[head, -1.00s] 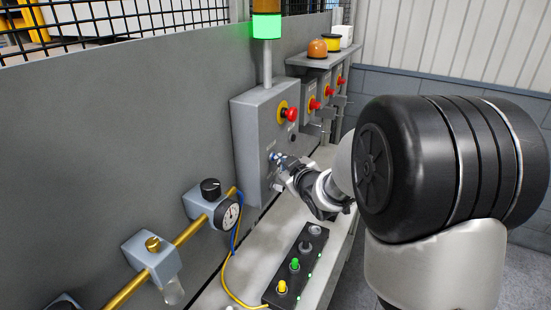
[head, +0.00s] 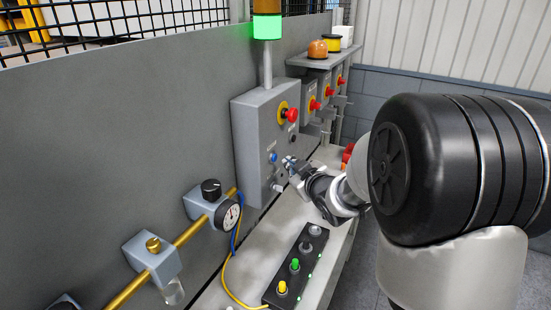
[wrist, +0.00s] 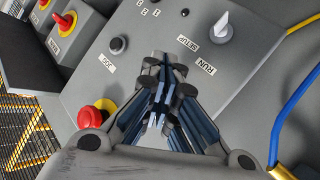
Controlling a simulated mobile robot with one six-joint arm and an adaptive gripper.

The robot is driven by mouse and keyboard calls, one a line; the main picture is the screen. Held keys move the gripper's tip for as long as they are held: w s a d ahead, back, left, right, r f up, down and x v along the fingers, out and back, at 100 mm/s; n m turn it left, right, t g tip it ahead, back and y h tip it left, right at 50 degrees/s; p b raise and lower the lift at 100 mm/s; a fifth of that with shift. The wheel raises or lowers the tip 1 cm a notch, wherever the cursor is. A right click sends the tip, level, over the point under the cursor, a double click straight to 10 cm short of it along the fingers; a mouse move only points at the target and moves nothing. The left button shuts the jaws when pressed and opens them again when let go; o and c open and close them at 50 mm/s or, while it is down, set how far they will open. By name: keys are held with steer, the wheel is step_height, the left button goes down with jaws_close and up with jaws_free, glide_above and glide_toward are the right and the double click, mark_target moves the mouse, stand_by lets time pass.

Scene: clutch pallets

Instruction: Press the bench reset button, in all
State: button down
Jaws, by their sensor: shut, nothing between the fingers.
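The grey control box (head: 254,130) stands on the bench against the grey wall panel. A blue button (head: 273,157) shows on its front; the small label by it is too small to read, so I cannot confirm it is the reset button. My gripper (head: 288,161) is shut and empty, just right of the blue button with a small gap between them. In the wrist view my gripper (wrist: 157,121) points at the box face (wrist: 155,35) and hides part of it; the blue button cannot be made out there.
The box also carries a red emergency stop (head: 292,115), a black JOG button (wrist: 118,44) and a SETUP/RUN selector (wrist: 222,27). A black button strip (head: 292,268) lies on the bench. A gauge (head: 228,214) and brass pipe (head: 128,289) are at left. The stack light (head: 267,27) is green.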

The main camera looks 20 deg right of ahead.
steer(key=s+d, duration=0.3)
stand_by(0.8)
steer(key=s+a+f+m+g+b, duration=0.1)
steer(key=s+a+m+g, duration=0.2)
steer(key=s, duration=1.4)
steer(key=s+a+f+m+g+b, duration=0.1)
steer(key=s+a+g, duration=0.5)
steer(key=s, duration=1.1)
steer(key=a+m, duration=0.1)
steer(key=a, duration=0.3)
steer(key=shift+s+a+f+m+g+h+b, duration=0.2)
steer(key=shift+s+m+g+h+b, duration=0.1)
steer(key=shift+s+m+g, duration=0.1)
